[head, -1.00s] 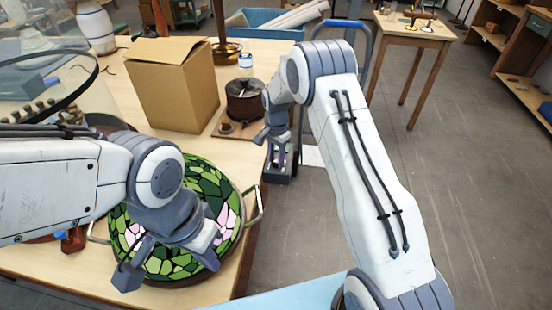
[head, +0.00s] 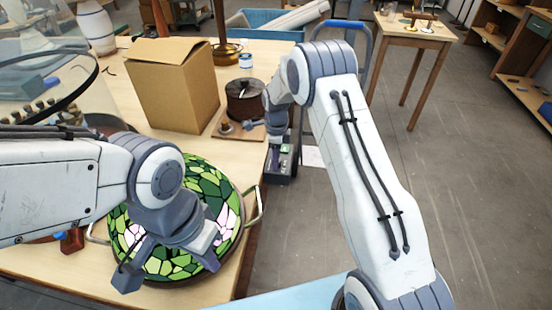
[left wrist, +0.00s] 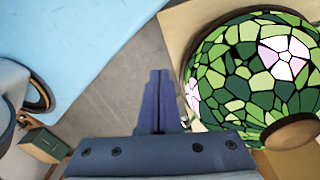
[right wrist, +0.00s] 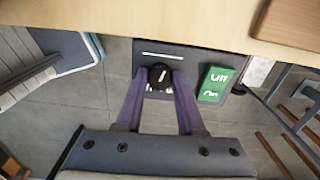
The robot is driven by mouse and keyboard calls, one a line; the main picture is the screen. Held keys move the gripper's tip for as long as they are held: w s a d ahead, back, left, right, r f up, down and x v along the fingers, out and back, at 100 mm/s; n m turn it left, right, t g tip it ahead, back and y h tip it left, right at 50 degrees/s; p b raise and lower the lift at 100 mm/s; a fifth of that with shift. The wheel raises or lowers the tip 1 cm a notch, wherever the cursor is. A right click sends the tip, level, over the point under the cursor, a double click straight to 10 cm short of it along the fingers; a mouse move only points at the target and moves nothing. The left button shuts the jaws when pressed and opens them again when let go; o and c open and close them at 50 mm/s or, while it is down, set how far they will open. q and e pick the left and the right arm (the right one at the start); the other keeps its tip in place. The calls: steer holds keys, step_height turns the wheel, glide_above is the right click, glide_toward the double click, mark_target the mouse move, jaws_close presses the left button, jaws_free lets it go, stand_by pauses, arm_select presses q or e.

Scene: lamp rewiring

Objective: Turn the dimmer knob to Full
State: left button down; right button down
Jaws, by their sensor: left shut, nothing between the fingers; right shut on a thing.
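The dimmer knob (right wrist: 160,74) is black with a white pointer line, which points up and slightly right in the right wrist view. It sits on a dark grey box (right wrist: 178,50) at the table's edge; the box also shows in the head view (head: 287,168). White markings below the knob are partly hidden and unreadable. My right gripper (right wrist: 160,82) is shut on the knob, one finger on each side; it also shows in the head view (head: 274,168). My left gripper (head: 212,266) is shut and empty beside the stained-glass lampshade (head: 190,172); its fingers meet in the left wrist view (left wrist: 158,80).
A green marked piece (right wrist: 215,83) lies on the box beside the knob. A cardboard box (head: 175,90), a dark round pot-like thing (head: 245,98) on a wooden board, and a brass stand (head: 225,52) occupy the table.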

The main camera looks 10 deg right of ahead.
steer(key=shift+w+r+m, duration=0.1)
steer(key=shift+m, duration=1.05)
steer(key=shift+w+r+m, duration=0.1)
steer(key=shift+m, duration=1.05)
steer(key=c, duration=0.7)
jaws_free()
steer(key=shift+o, duration=0.9)
steer(key=shift+s+f, duration=0.1)
steer(key=shift+f, duration=0.05)
step_height(320, 180, up, 11)
steer(key=b, duration=0.1)
steer(key=shift+f, duration=0.2)
